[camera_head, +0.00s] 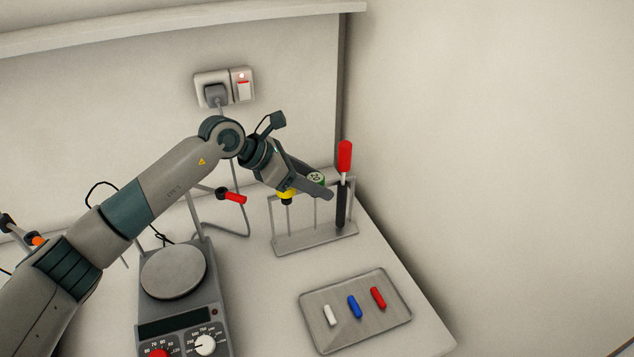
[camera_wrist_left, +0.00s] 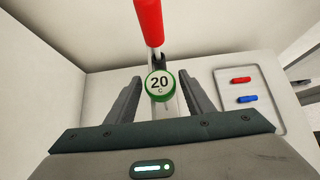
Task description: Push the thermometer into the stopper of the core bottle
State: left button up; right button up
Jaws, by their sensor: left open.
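The thermometer has a round dial with a green rim marked "20 C" (camera_wrist_left: 160,84), seen face on in the left wrist view. My left gripper (camera_head: 318,188) is at the upper bar of the rack. In the wrist view its open fingers (camera_wrist_left: 161,92) lie on either side of the dial, with gaps visible. The thermometer's stem is mostly hidden. I cannot make out the core bottle or its stopper in either view. My right gripper is not in view.
A metal rack (camera_head: 290,246) also holds a red-handled black tool (camera_head: 344,165); a yellow part (camera_head: 286,195) shows below my gripper. A hotplate (camera_head: 173,271) stands left, with a red-handled clamp (camera_head: 231,197) behind. A tray (camera_head: 346,338) holds white, blue and red bars.

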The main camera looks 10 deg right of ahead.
pick_arm(q)
jog(key=shift+s, duration=0.1)
jog(key=shift+c, duration=0.3)
jog(key=c, duration=1.1)
jog(key=shift+r, duration=0.25)
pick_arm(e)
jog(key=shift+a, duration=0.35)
pick_arm(q)
jog(key=shift+r, duration=0.3)
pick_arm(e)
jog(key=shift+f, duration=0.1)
pick_arm(q)
jog(key=shift+r, duration=0.1)
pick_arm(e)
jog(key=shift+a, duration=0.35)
